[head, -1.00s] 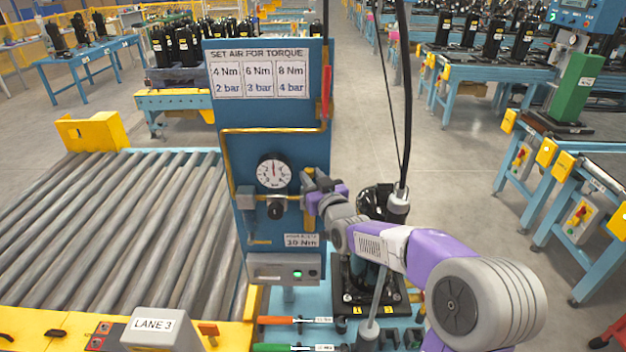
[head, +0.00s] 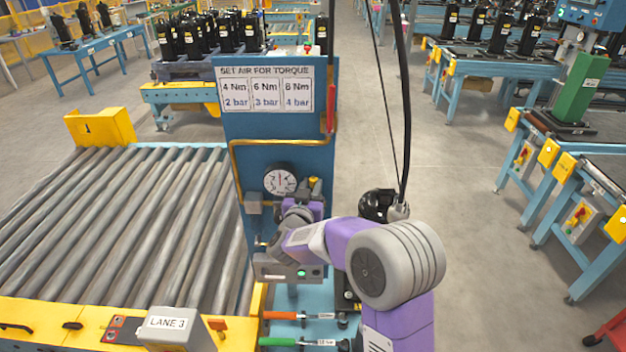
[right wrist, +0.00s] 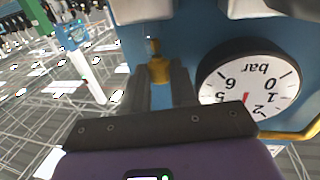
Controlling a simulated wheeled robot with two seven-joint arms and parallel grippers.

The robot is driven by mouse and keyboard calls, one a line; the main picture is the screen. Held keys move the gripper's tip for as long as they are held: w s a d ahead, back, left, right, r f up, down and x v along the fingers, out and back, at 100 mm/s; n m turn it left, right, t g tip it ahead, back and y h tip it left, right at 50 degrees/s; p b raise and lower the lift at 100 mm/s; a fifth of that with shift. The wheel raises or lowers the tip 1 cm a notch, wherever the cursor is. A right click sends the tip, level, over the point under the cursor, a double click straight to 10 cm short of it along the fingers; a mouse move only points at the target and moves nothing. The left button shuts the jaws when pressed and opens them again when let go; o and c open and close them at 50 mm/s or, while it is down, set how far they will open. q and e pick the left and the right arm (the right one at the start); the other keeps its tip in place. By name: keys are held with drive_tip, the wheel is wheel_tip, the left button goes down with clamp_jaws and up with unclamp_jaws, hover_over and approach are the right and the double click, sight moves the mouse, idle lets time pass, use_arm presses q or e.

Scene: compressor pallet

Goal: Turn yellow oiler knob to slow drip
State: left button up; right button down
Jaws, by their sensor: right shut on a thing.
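The yellow oiler knob (head: 315,184) is at the right edge of the blue air panel (head: 282,144), just right of the round pressure gauge (head: 280,181). My right gripper (head: 314,193) is at the knob, and its purple body hides the panel below. In the right wrist view, the yellow knob (right wrist: 159,71) sits between the two grey fingers of my right gripper (right wrist: 161,86), which is shut on it. The gauge (right wrist: 252,85) appears upside down beside the fingers, marked in bar. My left gripper is not in view.
A torque chart (head: 266,90) tops the panel. A grey box with a green light (head: 288,268) is below. A roller conveyor (head: 130,215) lies left. Orange- and green-handled tools (head: 300,341) lie in front. A black cable (head: 404,100) hangs right of the panel.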

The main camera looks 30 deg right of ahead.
drive_tip(key=shift+w+m+g+h+p, duration=0.1)
drive_tip(key=shift+m+g+h+p, duration=0.35)
drive_tip(key=shift+m+g+h, duration=0.2)
drive_tip(key=c, duration=1)
unclamp_jaws()
drive_tip(key=shift+o, duration=0.5)
drive_tip(key=shift+r, duration=0.1)
drive_tip(key=shift+a, duration=0.15)
